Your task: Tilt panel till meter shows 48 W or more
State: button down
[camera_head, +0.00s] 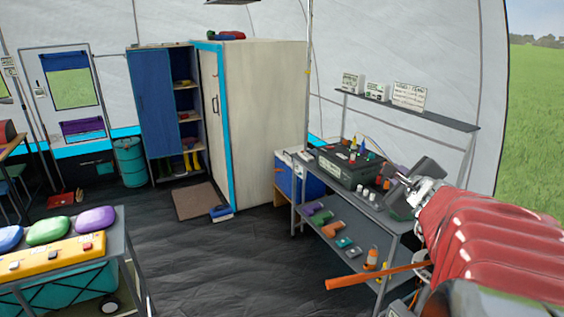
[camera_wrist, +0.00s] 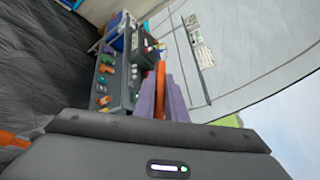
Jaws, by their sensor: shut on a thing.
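My gripper (camera_wrist: 159,88) has its two purple-grey fingers closed on an orange piece (camera_wrist: 160,72) in the wrist view. I cannot tell what this piece belongs to. In the head view my red-sleeved arm reaches in from the right, its end beside the grey bench (camera_head: 345,190); the fingers are not clear there. A dark box (camera_head: 346,172) with small items on top stands on the bench. It may bear the meter, but no display or reading is legible. I cannot make out a tilting panel for certain in either view.
A shelf with white cards (camera_head: 377,90) is above the bench; several small coloured items lie on its lower shelf. An orange bar (camera_head: 375,276) crosses in front. A white cabinet (camera_head: 262,120) stands behind; a cart (camera_head: 130,245) is at left. Dark floor between is open.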

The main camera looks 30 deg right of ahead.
jog(key=c, duration=1.8)
grip_release()
jog(key=shift+s, duration=0.1)
jog(key=shift+a+r, duration=0.1)
